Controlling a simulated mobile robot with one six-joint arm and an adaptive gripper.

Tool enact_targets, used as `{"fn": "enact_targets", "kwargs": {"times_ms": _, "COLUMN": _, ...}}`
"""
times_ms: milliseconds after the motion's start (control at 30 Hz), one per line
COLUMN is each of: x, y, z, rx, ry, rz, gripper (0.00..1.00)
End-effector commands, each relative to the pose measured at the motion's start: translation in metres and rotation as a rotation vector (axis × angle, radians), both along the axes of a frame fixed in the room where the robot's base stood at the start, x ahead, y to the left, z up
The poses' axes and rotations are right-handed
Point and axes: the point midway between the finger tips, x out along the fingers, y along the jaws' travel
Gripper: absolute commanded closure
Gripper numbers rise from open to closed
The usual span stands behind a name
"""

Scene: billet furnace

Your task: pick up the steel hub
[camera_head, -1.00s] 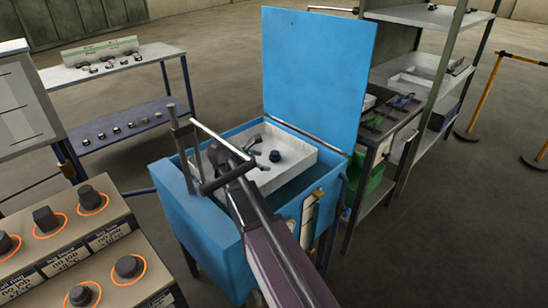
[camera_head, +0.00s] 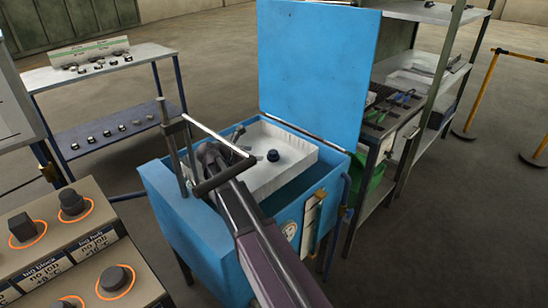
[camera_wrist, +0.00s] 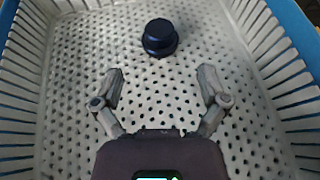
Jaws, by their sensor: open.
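The steel hub (camera_wrist: 160,37) is a dark, stepped round piece with a wider flange at its base. It stands upright on the perforated floor of a white basket (camera_wrist: 60,120), and nothing touches it. In the head view the hub (camera_head: 273,155) also shows inside the white basket (camera_head: 310,155), which sits in a blue open-lidded box (camera_head: 205,225). My gripper (camera_wrist: 162,82) is open and empty, its two fingers spread below the hub in the wrist view. In the head view my gripper (camera_head: 225,150) is over the basket's left part, left of the hub and apart from it.
The raised blue lid (camera_head: 315,75) stands behind the basket. A handle bar (camera_head: 218,137) crosses at the box's left. A panel with several round pieces (camera_head: 75,235) is at lower left. A two-tier table (camera_head: 105,100) and a tool rack (camera_head: 390,110) stand behind.

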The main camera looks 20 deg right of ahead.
Motion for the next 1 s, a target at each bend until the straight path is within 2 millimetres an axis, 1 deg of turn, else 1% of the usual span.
{"fn": "enact_targets", "kwargs": {"times_ms": 167, "x": 0.000, "y": -0.004, "z": -0.002, "rx": 0.000, "ry": -0.001, "rz": -0.003, "gripper": 0.07}}
{"fn": "enact_targets", "kwargs": {"times_ms": 433, "x": 0.004, "y": -0.022, "z": -0.010, "rx": 0.001, "ry": 0.000, "rz": -0.004, "gripper": 0.07}}
{"fn": "enact_targets", "kwargs": {"times_ms": 833, "x": 0.004, "y": -0.025, "z": -0.010, "rx": 0.001, "ry": 0.000, "rz": -0.004, "gripper": 0.07}}
{"fn": "enact_targets", "kwargs": {"times_ms": 1000, "x": 0.006, "y": -0.036, "z": -0.017, "rx": 0.001, "ry": 0.000, "rz": -0.007, "gripper": 0.07}}
